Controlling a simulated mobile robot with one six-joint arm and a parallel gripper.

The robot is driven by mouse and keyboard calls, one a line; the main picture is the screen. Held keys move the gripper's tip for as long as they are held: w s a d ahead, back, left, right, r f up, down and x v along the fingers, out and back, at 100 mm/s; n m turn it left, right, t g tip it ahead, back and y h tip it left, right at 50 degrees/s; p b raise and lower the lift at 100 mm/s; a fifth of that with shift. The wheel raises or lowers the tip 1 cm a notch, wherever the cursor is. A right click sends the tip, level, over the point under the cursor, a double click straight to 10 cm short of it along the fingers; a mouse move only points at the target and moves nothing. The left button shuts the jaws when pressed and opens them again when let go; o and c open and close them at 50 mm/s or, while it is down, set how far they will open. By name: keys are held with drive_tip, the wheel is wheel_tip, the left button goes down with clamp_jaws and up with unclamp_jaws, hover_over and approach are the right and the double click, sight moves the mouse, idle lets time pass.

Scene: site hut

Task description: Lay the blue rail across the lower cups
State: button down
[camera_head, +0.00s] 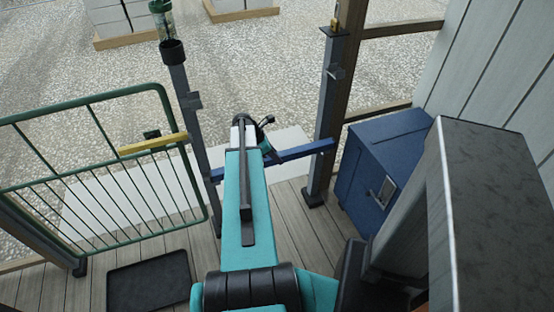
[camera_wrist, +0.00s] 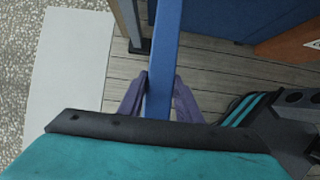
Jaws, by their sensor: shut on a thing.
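The blue rail (camera_head: 305,150) spans the gap between the left grey post (camera_head: 197,140) and the right grey post (camera_head: 329,115), its left part crossing behind my arm. Its ends overlap the posts in the picture; I cannot tell whether they rest in anything. My gripper (camera_wrist: 160,105) is shut on the rail, with a purple finger on each side of it in the wrist view. Small grey brackets show higher up, one on the left post (camera_head: 193,101) and one on the right post (camera_head: 336,72). The lower cups are not clearly visible, perhaps covered by the rail ends.
A green gate (camera_head: 95,165) with a yellow bar (camera_head: 152,144) stands left of the left post. A blue box (camera_head: 385,150) sits right of the right post, by the wall. A dark mat (camera_head: 150,283) lies on the decking. A pale slab (camera_head: 120,200) lies beyond the posts.

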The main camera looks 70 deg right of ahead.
drive_tip(key=w+d+f+b, duration=0.2)
drive_tip(key=d+f, duration=0.1)
drive_tip(key=f, duration=0.2)
drive_tip(key=shift+w+d+f, duration=0.2)
drive_tip(key=shift+w+d, duration=0.05)
drive_tip(key=shift+w, duration=0.15)
idle(0.8)
idle(0.4)
drive_tip(key=c, duration=1.2)
unclamp_jaws()
drive_tip(key=v, duration=1.3)
drive_tip(key=shift+w+r+b, duration=0.15)
drive_tip(key=shift+r+b, duration=0.15)
drive_tip(key=shift+b, duration=0.15)
